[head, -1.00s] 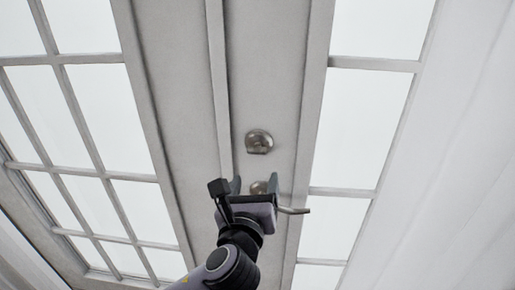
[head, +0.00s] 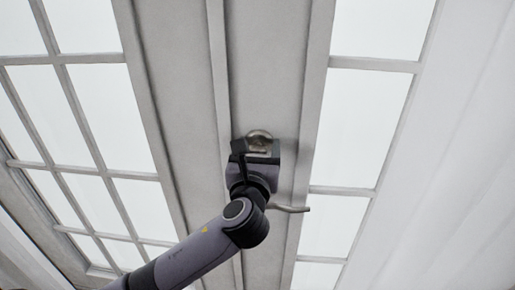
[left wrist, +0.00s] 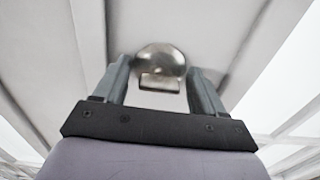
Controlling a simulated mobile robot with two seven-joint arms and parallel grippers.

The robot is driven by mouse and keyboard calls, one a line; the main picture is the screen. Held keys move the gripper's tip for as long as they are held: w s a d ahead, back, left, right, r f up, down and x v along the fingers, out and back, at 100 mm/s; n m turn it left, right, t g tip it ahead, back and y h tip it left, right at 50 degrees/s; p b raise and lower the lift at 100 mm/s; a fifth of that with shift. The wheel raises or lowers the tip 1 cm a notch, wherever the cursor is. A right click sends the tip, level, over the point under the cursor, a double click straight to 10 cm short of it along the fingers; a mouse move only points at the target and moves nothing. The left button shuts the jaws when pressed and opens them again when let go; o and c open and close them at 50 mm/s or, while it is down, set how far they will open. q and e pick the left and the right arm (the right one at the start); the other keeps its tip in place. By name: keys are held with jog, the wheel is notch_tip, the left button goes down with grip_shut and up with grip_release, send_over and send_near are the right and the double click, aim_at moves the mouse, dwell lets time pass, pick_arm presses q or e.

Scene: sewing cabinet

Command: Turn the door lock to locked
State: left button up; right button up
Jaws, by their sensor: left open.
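The door lock (head: 259,137) is a round metal knob with a flat thumb-turn, on the door's grey stile. In the left wrist view the lock (left wrist: 161,58) sits between the fingertips, its thumb-turn lying crosswise. My left gripper (head: 259,150) is just in front of the lock and covers its lower part in the head view. In the left wrist view the left gripper (left wrist: 158,78) is open, with one finger on each side of the knob; I cannot tell whether they touch it. The right gripper is not in view.
A metal lever handle (head: 290,208) sticks out to the right below the lock, partly hidden by my left arm. Glass panes with white bars (head: 120,120) flank the stile. A white curtain (head: 455,150) hangs at the right.

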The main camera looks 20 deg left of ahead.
pick_arm(q)
jog(key=c, duration=1.1)
jog(key=shift+o, duration=0.2)
jog(key=shift+n, duration=0.3)
jog(key=n, duration=0.9)
jog(key=shift+f, duration=0.1)
jog(key=n, duration=0.4)
jog(key=shift+b, duration=0.3)
jog(key=shift+a+f+n+b, duration=0.1)
jog(key=shift+n+b, duration=0.25)
jog(key=shift+n, duration=1.75)
